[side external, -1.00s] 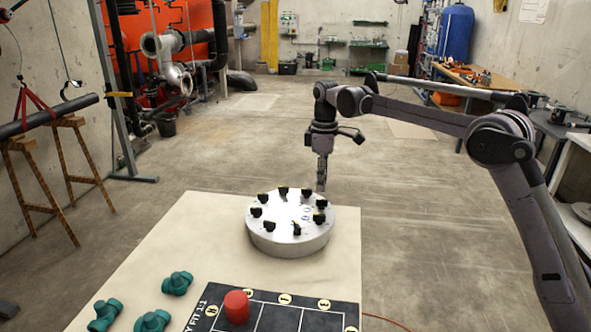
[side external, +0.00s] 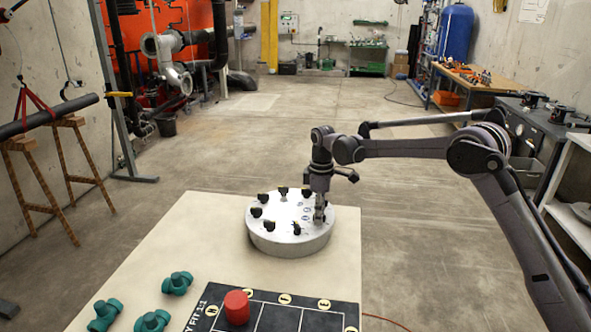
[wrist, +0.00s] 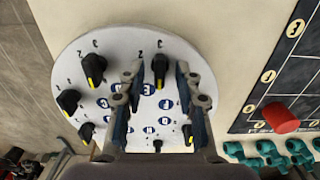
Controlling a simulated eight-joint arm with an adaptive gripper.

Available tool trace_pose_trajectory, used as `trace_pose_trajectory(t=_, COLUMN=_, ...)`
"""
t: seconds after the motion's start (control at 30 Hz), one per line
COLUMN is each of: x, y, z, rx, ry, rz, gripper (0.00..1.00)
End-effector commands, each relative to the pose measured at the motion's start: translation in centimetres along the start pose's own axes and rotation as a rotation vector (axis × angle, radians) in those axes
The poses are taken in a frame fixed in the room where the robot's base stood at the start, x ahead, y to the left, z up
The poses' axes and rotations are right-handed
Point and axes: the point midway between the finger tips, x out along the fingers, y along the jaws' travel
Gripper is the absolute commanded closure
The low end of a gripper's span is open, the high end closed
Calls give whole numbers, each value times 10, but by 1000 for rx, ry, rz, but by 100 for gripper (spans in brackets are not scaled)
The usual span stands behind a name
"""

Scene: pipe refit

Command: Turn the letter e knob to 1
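A round white panel (side external: 290,240) stands on the beige table and carries a ring of black knobs with yellow pointer marks. My gripper (side external: 319,215) is down at the panel's right edge. In the wrist view the fingers of my gripper (wrist: 159,78) are open, one on each side of a black knob (wrist: 160,63). A gap shows on both sides of that knob, and its yellow pointer faces the panel's centre. Blue letter discs (wrist: 148,89) lie inside the ring. I cannot read for sure which letter belongs to this knob.
Other knobs (wrist: 93,69) sit close by on the ring. A black board (side external: 270,315) with a red cylinder (side external: 236,307) is at the table's front. Green valve-like parts (side external: 152,321) lie to its left. Bare table surrounds the panel's left side.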

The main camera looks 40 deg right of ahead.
Motion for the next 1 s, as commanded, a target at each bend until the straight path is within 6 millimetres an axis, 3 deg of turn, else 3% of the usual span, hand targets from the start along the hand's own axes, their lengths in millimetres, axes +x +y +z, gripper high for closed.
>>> trace_pose_trajectory(t=0.27, x=2, y=0, z=0, rx=0, ry=0, rz=0, gripper=66)
trace_pose_trajectory(t=0.4, x=2, y=0, z=0, rx=0, ry=0, rz=0, gripper=100)
trace_pose_trajectory(t=0.77, x=2, y=0, z=0, rx=15, ry=0, rz=-1, gripper=100)
trace_pose_trajectory(t=1.0, x=2, y=0, z=0, rx=112, ry=0, rz=-1, gripper=100)
